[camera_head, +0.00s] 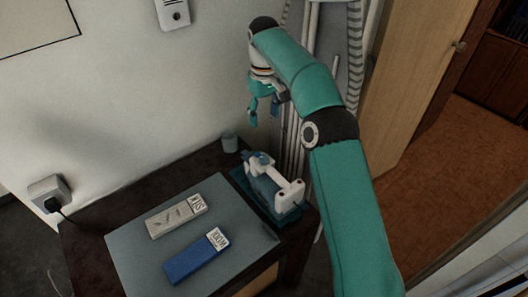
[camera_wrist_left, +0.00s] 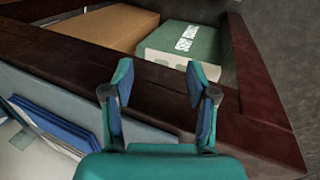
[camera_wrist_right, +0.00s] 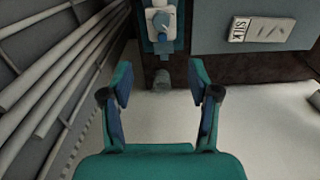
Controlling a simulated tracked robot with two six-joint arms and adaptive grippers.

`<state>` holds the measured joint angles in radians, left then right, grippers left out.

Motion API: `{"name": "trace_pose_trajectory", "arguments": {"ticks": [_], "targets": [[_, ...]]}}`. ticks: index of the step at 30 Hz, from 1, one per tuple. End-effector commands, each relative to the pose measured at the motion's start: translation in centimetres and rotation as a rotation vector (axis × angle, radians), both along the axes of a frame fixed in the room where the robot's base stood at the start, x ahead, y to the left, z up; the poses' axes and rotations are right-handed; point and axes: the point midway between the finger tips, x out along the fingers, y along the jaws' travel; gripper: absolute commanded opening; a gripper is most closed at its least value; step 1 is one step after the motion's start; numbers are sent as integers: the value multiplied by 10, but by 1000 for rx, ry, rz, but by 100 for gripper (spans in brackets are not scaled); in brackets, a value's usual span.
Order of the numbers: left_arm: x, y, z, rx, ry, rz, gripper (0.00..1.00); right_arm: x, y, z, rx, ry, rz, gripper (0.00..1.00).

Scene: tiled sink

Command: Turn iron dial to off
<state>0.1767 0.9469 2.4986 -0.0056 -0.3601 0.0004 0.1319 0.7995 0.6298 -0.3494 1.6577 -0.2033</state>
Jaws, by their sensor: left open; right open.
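The iron (camera_head: 266,183), white and blue, rests on a dark teal pad (camera_head: 238,178) near the table's right end. A small blue round part (camera_head: 262,157) on its far top may be the dial; its setting is too small to read. The iron (camera_wrist_right: 161,22) also shows at the top of the right wrist view. My right gripper (camera_head: 263,106) is open and empty, raised above and beyond the iron. Its fingers (camera_wrist_right: 160,82) frame open space below the iron in the right wrist view. My left gripper (camera_wrist_left: 160,82) is open and empty in the left wrist view, over a dark wooden edge.
A grey mat (camera_head: 135,262) holds a pale SILK block (camera_head: 173,219) and a blue block (camera_head: 193,260). Pipes (camera_wrist_right: 50,85) run beside the table. The left wrist view shows a green box (camera_wrist_left: 180,45) inside a wooden rim (camera_wrist_left: 245,85).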

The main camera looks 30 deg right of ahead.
Motion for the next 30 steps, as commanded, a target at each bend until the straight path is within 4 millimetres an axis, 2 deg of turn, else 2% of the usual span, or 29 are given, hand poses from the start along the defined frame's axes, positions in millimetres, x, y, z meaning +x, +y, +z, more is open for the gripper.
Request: {"name": "trace_pose_trajectory", "arguments": {"ticks": [4,8,16,24,30], "targets": [[0,0,-1,0,0,0,58,-1,1,3,1,2,-121,61],[0,0,-7,0,0,0,58,-1,2,-8,1,2,-134,61],[0,0,-24,0,0,0,58,-2,2,-56,2,4,-130,61],[0,0,-26,0,0,0,58,-2,2,-112,2,6,-130,61],[0,0,-24,0,0,0,58,-2,2,-144,2,4,-131,61]]}}
